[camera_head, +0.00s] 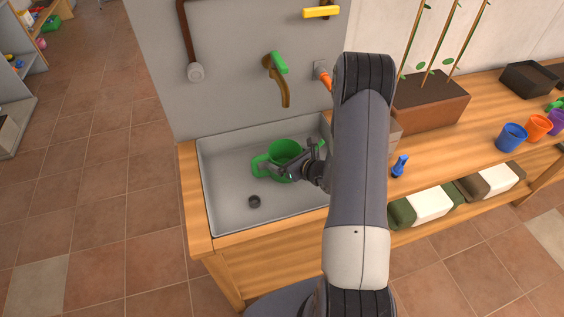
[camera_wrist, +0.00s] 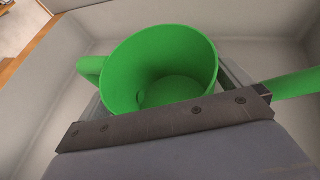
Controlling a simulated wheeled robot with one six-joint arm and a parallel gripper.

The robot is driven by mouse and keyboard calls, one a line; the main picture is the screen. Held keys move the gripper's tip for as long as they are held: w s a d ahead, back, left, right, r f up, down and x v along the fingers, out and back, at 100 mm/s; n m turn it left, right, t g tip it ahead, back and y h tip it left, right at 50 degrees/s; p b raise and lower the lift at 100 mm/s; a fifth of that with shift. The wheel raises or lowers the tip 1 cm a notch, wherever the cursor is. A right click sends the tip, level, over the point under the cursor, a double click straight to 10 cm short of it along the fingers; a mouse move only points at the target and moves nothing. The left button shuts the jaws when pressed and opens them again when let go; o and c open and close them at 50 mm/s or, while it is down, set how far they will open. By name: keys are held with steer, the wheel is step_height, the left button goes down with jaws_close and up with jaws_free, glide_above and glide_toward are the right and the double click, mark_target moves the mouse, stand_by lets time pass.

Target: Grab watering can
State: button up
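The green watering can (camera_head: 284,150) stands upright in the grey sink, with its open top facing up. In the wrist view the can (camera_wrist: 160,70) fills the middle, and I see into its empty-looking inside. A green part sticks out to the left and another to the right. My gripper (camera_head: 296,161) is at the can's near side. In the wrist view my gripper (camera_wrist: 165,92) has its fingers wide apart, one on each side of the can. The fingertips are hidden, and I cannot tell whether the fingers touch the can.
The sink (camera_head: 222,188) has raised walls close around the can and a dark drain (camera_head: 254,201). A brass tap (camera_head: 279,82) hangs above it. A planter (camera_head: 430,103), a blue bottle (camera_head: 400,166) and cups (camera_head: 512,137) stand on the wooden counter to the right.

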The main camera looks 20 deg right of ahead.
steer(key=c, duration=0.7)
